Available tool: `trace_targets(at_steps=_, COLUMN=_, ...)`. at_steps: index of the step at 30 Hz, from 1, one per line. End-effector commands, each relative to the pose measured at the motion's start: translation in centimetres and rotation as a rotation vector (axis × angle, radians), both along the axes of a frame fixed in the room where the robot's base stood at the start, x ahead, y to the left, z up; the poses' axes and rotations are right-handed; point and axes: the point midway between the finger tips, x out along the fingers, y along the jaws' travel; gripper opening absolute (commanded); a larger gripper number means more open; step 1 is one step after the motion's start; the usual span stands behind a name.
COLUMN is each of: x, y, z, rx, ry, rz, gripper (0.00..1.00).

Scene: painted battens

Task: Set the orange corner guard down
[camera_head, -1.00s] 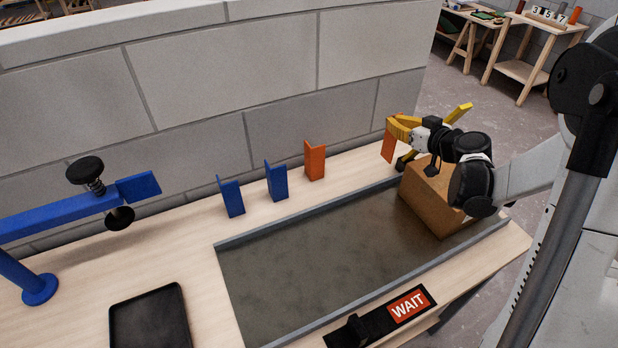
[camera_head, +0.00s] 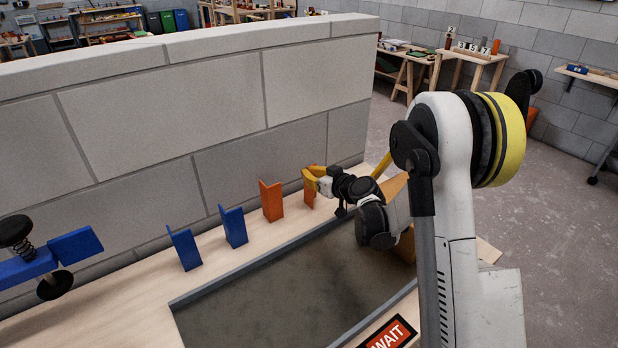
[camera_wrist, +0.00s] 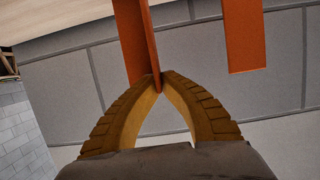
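My gripper (camera_head: 314,177) is at the right end of a row of corner guards along the block wall. Its yellow fingers (camera_wrist: 158,82) are closed on the end of an upright orange corner guard (camera_wrist: 137,35), which also shows in the head view (camera_head: 309,195). The guard's far end is at or just above the bench top; I cannot tell whether it touches. A second orange corner guard (camera_head: 271,201) stands just left of it, apart, and shows in the wrist view (camera_wrist: 243,35). Two blue corner guards (camera_head: 234,227) (camera_head: 184,248) stand further left.
A grey-edged dark panel (camera_head: 275,285) is set in the bench in front of the row. A cardboard box (camera_head: 405,246) is mostly hidden behind my arm. A blue clamp (camera_head: 75,245) stands at left, and a WAIT sign (camera_head: 390,337) is at the front edge.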

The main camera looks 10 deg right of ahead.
Motion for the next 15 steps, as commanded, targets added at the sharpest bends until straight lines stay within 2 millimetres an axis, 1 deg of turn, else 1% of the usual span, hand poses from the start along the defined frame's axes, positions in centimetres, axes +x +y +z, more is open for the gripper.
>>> trace_targets(at_steps=1, x=-0.02, y=-0.02, z=-0.34, rx=0.000, ry=0.000, rz=0.000, gripper=0.00)
trace_targets(at_steps=7, x=-0.02, y=-0.02, z=-0.17, rx=0.000, ry=0.000, rz=0.000, gripper=0.00)
trace_targets(at_steps=11, x=-0.02, y=-0.02, z=-0.61, rx=0.000, ry=0.000, rz=0.000, gripper=0.00)
trace_targets(at_steps=12, x=-0.02, y=-0.01, z=-0.48, rx=0.000, ry=0.000, rz=0.000, gripper=0.15)
trace_targets(at_steps=13, x=-0.02, y=-0.02, z=-0.45, rx=0.000, ry=0.000, rz=0.000, gripper=0.24)
trace_targets(at_steps=14, x=-0.02, y=-0.02, z=-0.44, rx=0.000, ry=0.000, rz=0.000, gripper=0.27)
trace_targets(at_steps=15, x=-0.02, y=-0.02, z=-0.43, rx=0.000, ry=0.000, rz=0.000, gripper=0.27)
